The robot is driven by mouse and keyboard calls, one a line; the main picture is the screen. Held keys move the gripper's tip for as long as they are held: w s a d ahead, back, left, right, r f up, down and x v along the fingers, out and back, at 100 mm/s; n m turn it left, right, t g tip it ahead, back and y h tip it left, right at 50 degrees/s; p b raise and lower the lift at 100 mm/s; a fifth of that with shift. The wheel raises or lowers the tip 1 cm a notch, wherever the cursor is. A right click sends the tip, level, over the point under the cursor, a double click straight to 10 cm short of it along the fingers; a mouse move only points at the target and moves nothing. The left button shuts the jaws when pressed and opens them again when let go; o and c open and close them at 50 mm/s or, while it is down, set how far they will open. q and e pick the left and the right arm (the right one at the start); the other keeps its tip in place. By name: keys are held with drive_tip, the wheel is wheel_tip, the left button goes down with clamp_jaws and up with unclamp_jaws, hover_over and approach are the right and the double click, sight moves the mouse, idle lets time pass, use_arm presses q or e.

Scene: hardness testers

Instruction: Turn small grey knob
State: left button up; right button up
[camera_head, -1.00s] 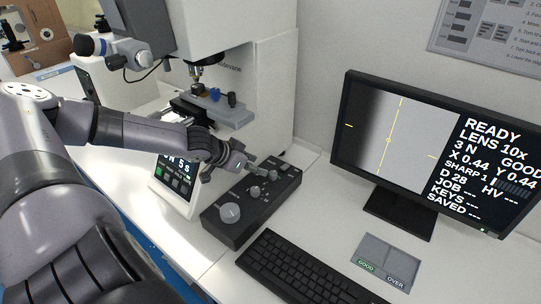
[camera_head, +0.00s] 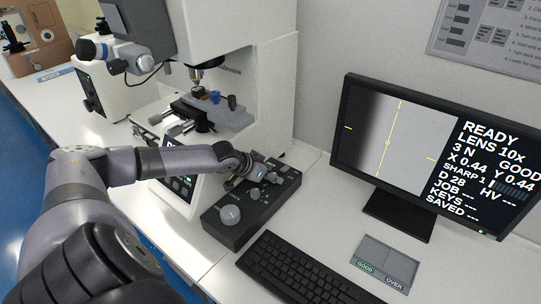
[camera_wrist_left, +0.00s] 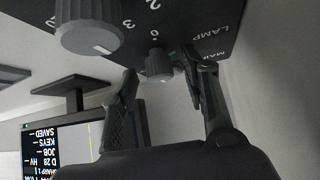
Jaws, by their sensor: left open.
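A dark control box (camera_head: 222,236) with several grey knobs lies on the white bench. A large grey knob (camera_head: 230,214) is at its near end, and it also shows in the left wrist view (camera_wrist_left: 90,28). A small grey knob (camera_wrist_left: 158,66) with a white mark shows in the left wrist view, near a printed 0. My left gripper (camera_head: 260,180) is over the far half of the box and partly hides the small knobs there. In the wrist view its open fingers (camera_wrist_left: 165,72) stand on either side of the small knob, with gaps; contact cannot be told. My right gripper is not in view.

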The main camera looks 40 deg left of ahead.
use_arm(q)
drive_tip(key=shift+c, duration=0.2)
drive_tip(key=shift+c, duration=1.3)
clamp_jaws()
